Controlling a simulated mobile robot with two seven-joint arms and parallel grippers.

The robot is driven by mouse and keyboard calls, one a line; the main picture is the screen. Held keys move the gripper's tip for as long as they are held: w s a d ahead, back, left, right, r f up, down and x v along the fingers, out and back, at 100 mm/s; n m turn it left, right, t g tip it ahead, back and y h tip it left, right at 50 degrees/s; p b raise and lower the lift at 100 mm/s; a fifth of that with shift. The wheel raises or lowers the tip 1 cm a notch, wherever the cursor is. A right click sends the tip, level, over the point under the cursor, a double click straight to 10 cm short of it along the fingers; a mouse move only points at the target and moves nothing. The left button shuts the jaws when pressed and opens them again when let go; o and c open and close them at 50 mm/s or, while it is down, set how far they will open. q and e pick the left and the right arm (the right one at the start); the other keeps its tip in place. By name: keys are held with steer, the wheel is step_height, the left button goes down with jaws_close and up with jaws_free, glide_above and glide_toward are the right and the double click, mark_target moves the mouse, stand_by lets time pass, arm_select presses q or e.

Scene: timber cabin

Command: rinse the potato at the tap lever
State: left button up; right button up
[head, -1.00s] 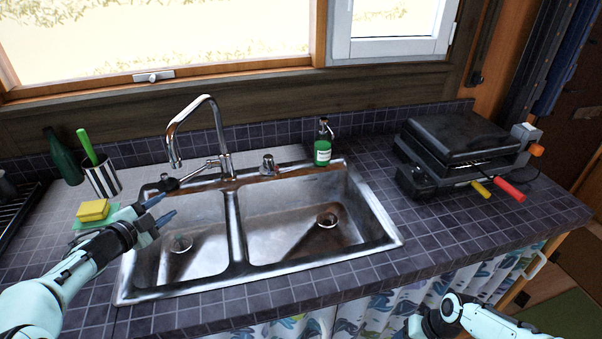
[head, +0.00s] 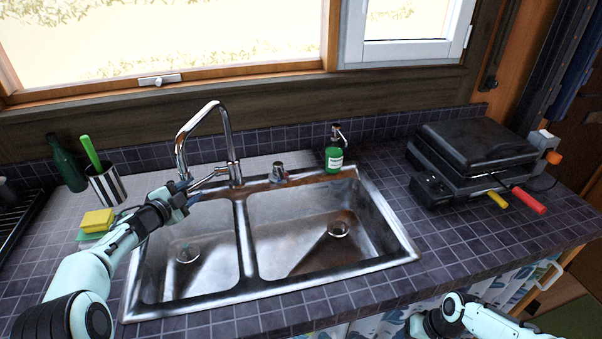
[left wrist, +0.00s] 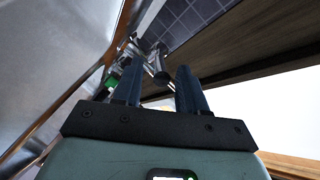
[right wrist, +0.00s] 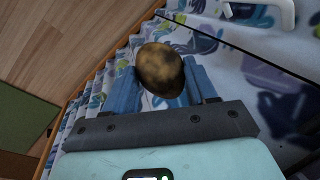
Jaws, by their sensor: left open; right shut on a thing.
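The potato (right wrist: 160,68) is brown and mottled. My right gripper (right wrist: 163,82) is shut on it, in front of the patterned curtain below the counter. In the head view my right gripper (head: 422,325) is low at the right edge of the sink cabinet, and the potato is hidden. The chrome tap (head: 233,155) stands behind the sink, with its tap lever (head: 208,178) pointing left and forward. My left gripper (head: 184,195) is open beside the lever's end. In the left wrist view, chrome tap parts (left wrist: 158,66) show just beyond my left gripper (left wrist: 157,84); contact cannot be told. No water shows.
The double-basin sink (head: 245,240) is empty. A green soap bottle (head: 334,155) and a black grill (head: 470,160) stand right of the tap. A yellow sponge (head: 97,220), a striped cup (head: 106,184) and a green bottle (head: 68,163) stand left. The front counter is clear.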

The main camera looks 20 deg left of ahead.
mark_target(203, 181)
arm_select(q)
steer(key=shift+x, duration=1.25)
arm_select(e)
steer(key=shift+r, duration=0.15)
arm_select(q)
jaws_close()
